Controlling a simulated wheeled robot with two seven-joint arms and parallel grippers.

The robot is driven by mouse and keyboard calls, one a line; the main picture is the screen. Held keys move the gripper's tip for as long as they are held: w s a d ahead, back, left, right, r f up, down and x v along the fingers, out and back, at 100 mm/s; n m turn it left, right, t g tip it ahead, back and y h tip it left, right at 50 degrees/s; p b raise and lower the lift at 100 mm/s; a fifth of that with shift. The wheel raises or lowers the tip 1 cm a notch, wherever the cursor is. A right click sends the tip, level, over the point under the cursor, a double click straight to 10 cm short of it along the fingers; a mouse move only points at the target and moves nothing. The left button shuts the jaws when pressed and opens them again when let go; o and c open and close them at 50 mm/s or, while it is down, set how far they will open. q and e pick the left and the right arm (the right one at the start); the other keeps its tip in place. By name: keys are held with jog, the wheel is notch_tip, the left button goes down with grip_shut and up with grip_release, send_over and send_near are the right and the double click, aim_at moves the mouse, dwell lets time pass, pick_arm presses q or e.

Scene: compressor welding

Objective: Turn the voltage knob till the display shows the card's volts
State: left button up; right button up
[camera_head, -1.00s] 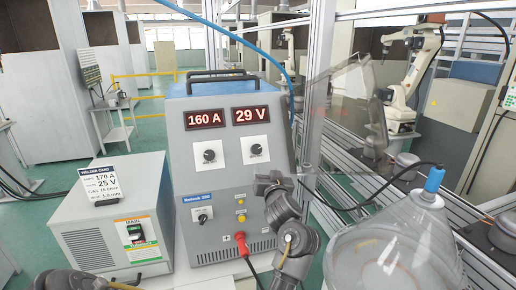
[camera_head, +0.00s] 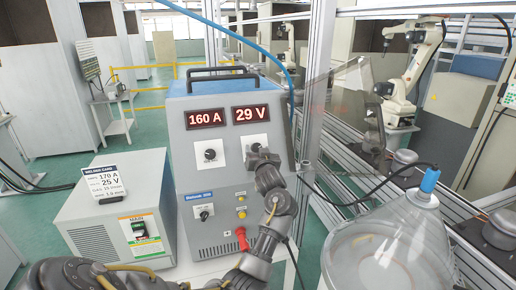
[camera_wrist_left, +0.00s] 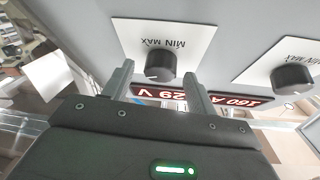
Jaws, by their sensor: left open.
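The welder (camera_head: 222,225) is a grey-blue box with red displays. The amps display (camera_head: 205,118) reads 160 A and the volts display (camera_head: 250,113) reads 29 V. The card (camera_head: 104,184) reads 170 A and 25 V. My left gripper (camera_head: 259,153) is at the right-hand plate under the volts display and partly hides its knob. In the left wrist view, the black voltage knob (camera_wrist_left: 160,67) appears between the two open fingers, with a MIN MAX plate (camera_wrist_left: 165,42) behind it. I cannot tell whether the fingers touch it. My right gripper is not in view.
The amps knob (camera_head: 210,155) sits left of the voltage knob. A switch (camera_head: 204,212) and a red plug (camera_head: 241,238) are lower on the panel. A grey box (camera_head: 120,225) stands to the left, and a clear dome (camera_head: 390,245) to the right.

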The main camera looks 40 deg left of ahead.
pick_arm(q)
jog(key=shift+w+a, duration=0.15)
jog(key=shift+a, duration=0.05)
jog(key=c, duration=1)
